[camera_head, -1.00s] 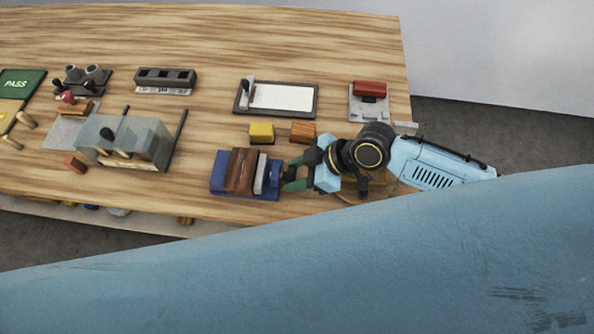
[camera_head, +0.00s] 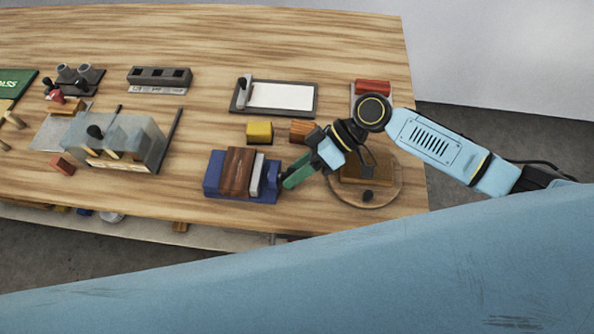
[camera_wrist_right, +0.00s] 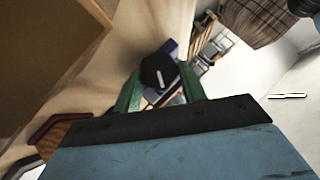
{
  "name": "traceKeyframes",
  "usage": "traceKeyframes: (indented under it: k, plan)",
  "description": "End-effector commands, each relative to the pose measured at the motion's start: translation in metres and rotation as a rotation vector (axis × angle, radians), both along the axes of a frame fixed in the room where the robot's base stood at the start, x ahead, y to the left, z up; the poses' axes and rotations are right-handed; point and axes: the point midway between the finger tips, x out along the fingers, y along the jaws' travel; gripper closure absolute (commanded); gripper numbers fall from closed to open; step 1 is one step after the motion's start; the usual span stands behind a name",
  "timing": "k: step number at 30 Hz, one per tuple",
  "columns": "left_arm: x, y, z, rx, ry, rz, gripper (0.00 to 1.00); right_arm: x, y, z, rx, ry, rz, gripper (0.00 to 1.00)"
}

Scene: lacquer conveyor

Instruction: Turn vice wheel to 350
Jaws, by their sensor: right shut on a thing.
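The blue vice (camera_head: 212,181) stands near the front edge of the bench, with a brown wooden block (camera_head: 237,170) and a light grey jaw plate across it. Its dark wheel, with a white mark, shows between the green fingers in the right wrist view (camera_wrist_right: 156,68). In the head view the wheel is mostly hidden by the fingers. My right gripper (camera_head: 287,181) is at the vice's right side, its green fingers shut on the wheel. I cannot read any angle on the wheel. My left gripper is not in view.
A round wooden board (camera_head: 385,198) with a dark knob lies right of the gripper, under my arm. A yellow block (camera_head: 259,131) and an orange-brown block (camera_head: 301,130) lie behind the vice. A clipboard-like tray (camera_head: 282,97) lies further back. A grey fixture (camera_head: 135,138) stands left.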

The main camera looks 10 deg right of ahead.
Motion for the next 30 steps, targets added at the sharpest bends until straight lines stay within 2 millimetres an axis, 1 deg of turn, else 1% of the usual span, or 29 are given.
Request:
traceKeyframes:
  k: [14, 15, 20, 30]
  plan:
    - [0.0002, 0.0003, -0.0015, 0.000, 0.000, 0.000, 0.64, 0.0003, -0.0002, -0.0003, 0.006, 0.021, -0.002, 0.82]
    - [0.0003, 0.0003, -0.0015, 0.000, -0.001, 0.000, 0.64, 0.0003, -0.0002, -0.0003, 0.006, 0.021, -0.002, 0.58]
    - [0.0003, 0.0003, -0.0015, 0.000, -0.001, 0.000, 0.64, 0.0002, -0.0002, -0.0003, 0.006, 0.020, -0.001, 0.37]
    - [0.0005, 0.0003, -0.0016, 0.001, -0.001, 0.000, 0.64, 0.0002, -0.0002, -0.0005, 0.005, 0.019, -0.001, 0.37]
